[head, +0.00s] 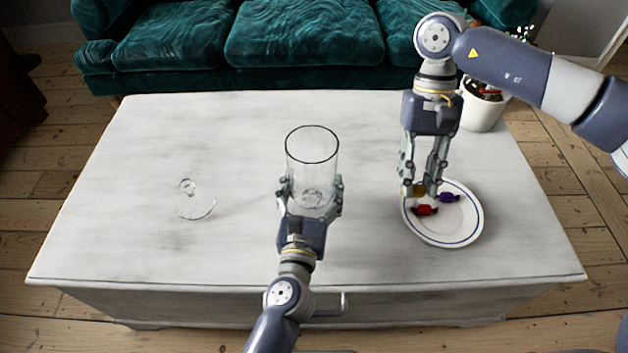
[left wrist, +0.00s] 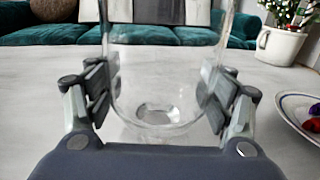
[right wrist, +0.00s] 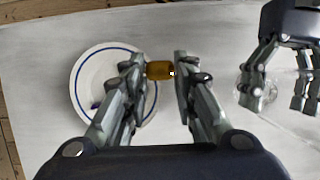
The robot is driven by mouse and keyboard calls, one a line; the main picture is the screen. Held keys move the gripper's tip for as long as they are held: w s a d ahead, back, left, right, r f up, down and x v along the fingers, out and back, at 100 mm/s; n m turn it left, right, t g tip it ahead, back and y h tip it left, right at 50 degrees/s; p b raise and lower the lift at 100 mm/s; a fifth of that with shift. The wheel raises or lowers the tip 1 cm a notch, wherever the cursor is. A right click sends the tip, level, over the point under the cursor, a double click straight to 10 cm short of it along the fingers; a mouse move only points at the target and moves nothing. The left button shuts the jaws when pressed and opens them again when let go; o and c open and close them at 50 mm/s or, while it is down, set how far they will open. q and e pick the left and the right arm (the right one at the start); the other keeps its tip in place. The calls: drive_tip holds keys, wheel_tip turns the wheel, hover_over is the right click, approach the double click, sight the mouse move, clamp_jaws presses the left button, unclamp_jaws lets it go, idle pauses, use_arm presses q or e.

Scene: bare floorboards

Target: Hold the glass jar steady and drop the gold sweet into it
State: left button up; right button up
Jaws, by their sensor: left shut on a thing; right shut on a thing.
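The clear glass jar (head: 312,152) stands upright and open-topped on the table. My left gripper (head: 311,187) is shut on its lower part, one finger on each side; the left wrist view shows the jar (left wrist: 163,60) between the fingers. My right gripper (head: 422,188) points down over the plate (head: 462,228), to the right of the jar. It is shut on the gold sweet (right wrist: 160,70), which sits between its fingertips. In the head view the sweet (head: 416,190) is partly hidden by the fingers.
A red sweet (head: 425,210) and a purple sweet (head: 448,197) lie on the plate. A clear glass lid (head: 197,204) lies left of the jar. A white plant pot (head: 482,108) stands at the back right. The table between jar and plate is clear.

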drive_tip(key=w+a+r+m+t+y, duration=0.2)
drive_tip(key=a+r+m, duration=0.6)
drive_tip(key=r+m, duration=0.1)
drive_tip(key=w+a+r+m+t+y, duration=0.2)
drive_tip(key=a+r+m+t+y, duration=0.1)
drive_tip(key=a+r+m, duration=0.6)
drive_tip(key=shift+w+d+f, duration=0.1)
drive_tip(key=shift+d+f, duration=0.1)
drive_tip(key=shift+f, duration=0.65)
drive_tip(key=shift+s+d+f, duration=0.1)
drive_tip(key=shift+d+f, duration=0.05)
drive_tip(key=shift+f, duration=0.7)
drive_tip(key=shift+w+d+f, duration=0.1)
drive_tip(key=shift+d+f, duration=0.1)
drive_tip(key=shift+f, duration=0.65)
drive_tip(key=o, duration=0.8)
drive_tip(key=shift+r, duration=0.1)
drive_tip(key=v, duration=1.1)
drive_tip(key=shift+w+r, duration=0.2)
drive_tip(key=shift+r, duration=0.25)
